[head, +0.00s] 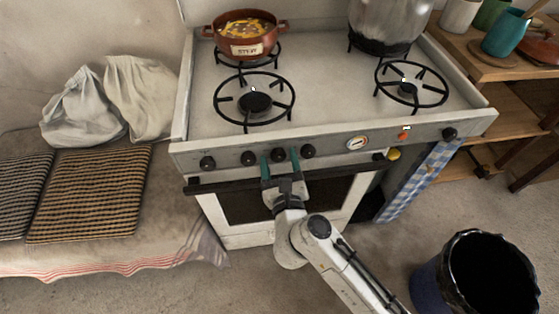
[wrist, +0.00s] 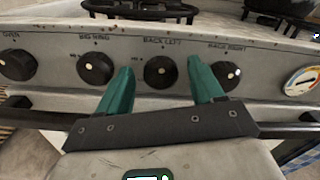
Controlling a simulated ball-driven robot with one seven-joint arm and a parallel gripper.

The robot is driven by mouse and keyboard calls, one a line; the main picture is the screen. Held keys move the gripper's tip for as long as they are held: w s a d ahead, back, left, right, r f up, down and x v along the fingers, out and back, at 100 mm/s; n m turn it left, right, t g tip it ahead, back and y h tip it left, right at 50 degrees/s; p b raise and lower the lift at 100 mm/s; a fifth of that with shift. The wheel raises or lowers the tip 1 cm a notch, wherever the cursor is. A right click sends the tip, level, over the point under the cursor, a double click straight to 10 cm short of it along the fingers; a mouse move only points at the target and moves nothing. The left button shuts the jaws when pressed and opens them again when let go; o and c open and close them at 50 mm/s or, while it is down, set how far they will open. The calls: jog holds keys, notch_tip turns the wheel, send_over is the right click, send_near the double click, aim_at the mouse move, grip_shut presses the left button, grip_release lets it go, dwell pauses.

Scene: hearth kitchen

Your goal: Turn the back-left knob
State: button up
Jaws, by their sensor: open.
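The stove's front panel (head: 330,148) carries a row of black round knobs. The knob under the label "BACK LEFT" (wrist: 161,72) is third from the left and also shows in the head view (head: 278,154). Its white mark points up. My gripper (wrist: 160,70) is open, with one teal finger to the left of this knob and the other to its right. Gaps show between the knob and both fingers. In the head view, my gripper (head: 280,157) is in front of the panel, just above the oven handle (head: 235,184).
The "BIG RING" knob (wrist: 95,68) and the "BACK RIGHT" knob (wrist: 226,74) flank the fingers closely. A stew pot (head: 244,40) and a large metal pot (head: 385,22) stand on the back burners. A dark bin (head: 425,285) stands on the floor at right.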

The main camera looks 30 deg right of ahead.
jog(key=c, duration=1.1)
jog(key=shift+o, duration=0.2)
jog(key=shift+r+n+p, duration=0.15)
jog(key=shift+n+p, duration=0.15)
jog(key=shift+p, duration=0.25)
jog(key=n+p, duration=0.1)
jog(key=p, duration=0.1)
jog(key=shift+r+n+p, duration=0.1)
jog(key=shift+n+p, duration=0.25)
jog(key=shift+n, duration=0.05)
jog(key=n+p, duration=0.4)
jog(key=shift+a+n+p, duration=0.1)
jog(key=shift+n+p, duration=0.2)
jog(key=shift+p, duration=0.05)
jog(key=n+p, duration=0.2)
jog(key=n, duration=0.1)
jog(key=shift+f+p, duration=0.2)
jog(key=shift+p, duration=0.1)
jog(key=shift+f+n+p, duration=0.2)
jog(key=shift+n+p, duration=0.8)
jog(key=shift+n, duration=0.9)
